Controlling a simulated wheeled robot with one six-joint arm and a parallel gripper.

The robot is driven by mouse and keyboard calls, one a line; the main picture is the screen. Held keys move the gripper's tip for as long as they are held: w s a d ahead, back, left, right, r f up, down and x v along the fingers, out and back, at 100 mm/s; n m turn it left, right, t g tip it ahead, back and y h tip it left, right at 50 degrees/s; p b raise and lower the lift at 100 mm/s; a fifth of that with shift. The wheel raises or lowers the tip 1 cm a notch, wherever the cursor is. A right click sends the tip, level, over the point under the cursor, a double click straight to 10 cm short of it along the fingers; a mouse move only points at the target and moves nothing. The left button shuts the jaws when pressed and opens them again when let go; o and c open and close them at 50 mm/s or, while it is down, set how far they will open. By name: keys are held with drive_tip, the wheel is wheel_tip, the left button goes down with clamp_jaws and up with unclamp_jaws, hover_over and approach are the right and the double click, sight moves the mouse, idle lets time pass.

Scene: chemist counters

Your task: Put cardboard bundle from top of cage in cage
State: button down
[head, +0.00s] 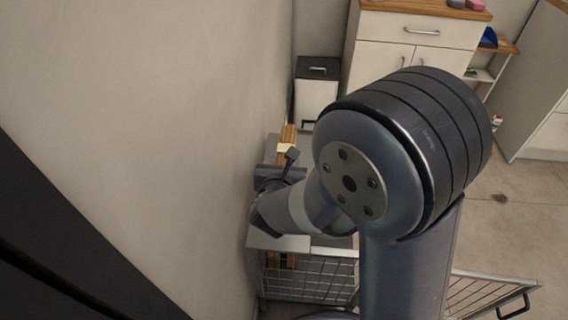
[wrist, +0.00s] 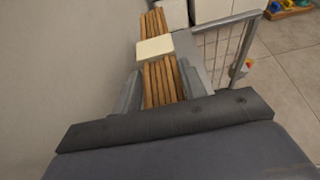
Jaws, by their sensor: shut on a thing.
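The cardboard bundle (head: 288,133) is a long stack of brown strips with a cream band around it. In the wrist view the bundle (wrist: 154,22) runs away from me along the wall. My gripper (head: 283,172) is shut on it, with one grey finger on each long side, as the wrist view of my gripper (wrist: 160,84) shows. The wire cage (head: 312,280) stands below, against the wall, with a grey top. My arm hides much of the cage and the bundle's near part. A brown piece shows at the cage's upper left; I cannot tell whether it is the same bundle.
A wire door panel (head: 490,295) stands out to the right of the cage. A white bin with a dark lid (head: 317,95) stands behind, beside a white cabinet (head: 415,40). The wall (head: 150,110) is close on the left. Tiled floor (head: 500,225) is open at right.

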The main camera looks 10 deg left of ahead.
drive_tip(key=shift+f, duration=0.15)
drive_tip(key=c, duration=1.3)
unclamp_jaws()
drive_tip(key=shift+b, duration=0.35)
drive_tip(key=o, duration=0.5)
drive_tip(key=shift+c, duration=0.2)
